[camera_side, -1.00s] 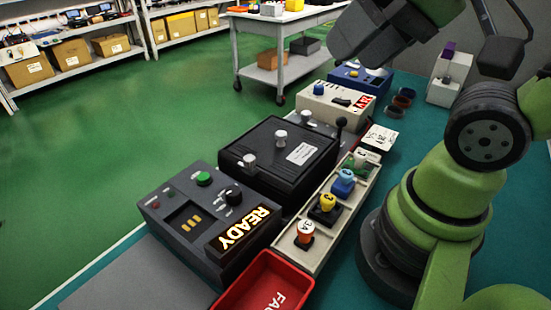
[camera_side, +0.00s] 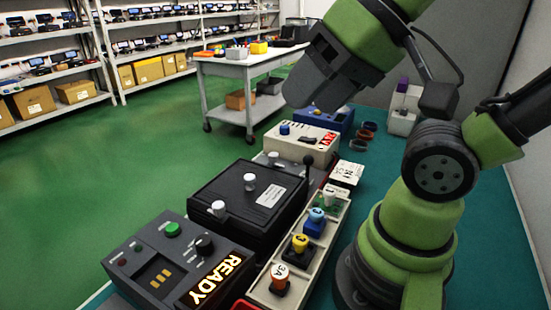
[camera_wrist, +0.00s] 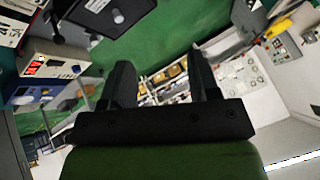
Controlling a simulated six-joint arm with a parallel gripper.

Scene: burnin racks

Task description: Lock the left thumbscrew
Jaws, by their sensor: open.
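Two silver thumbscrews stand upright on a black lidded box: the left one (camera_side: 218,208) near the front left edge and the other (camera_side: 250,181) further back. The black box (camera_side: 232,197) has a white label on top, and its lid looks shut. My gripper (camera_wrist: 163,75) is open and empty, its two dark fingers apart in the wrist view. In the side view it is high above and behind the box, clear of both thumbscrews.
A control box with a lit READY sign (camera_side: 216,280) stands in front. A tray (camera_side: 262,288) of coloured knobbed plugs runs along the right. A white instrument (camera_side: 300,143) and a blue one (camera_side: 322,118) stand behind. A lever (camera_side: 308,162) rises beside the box.

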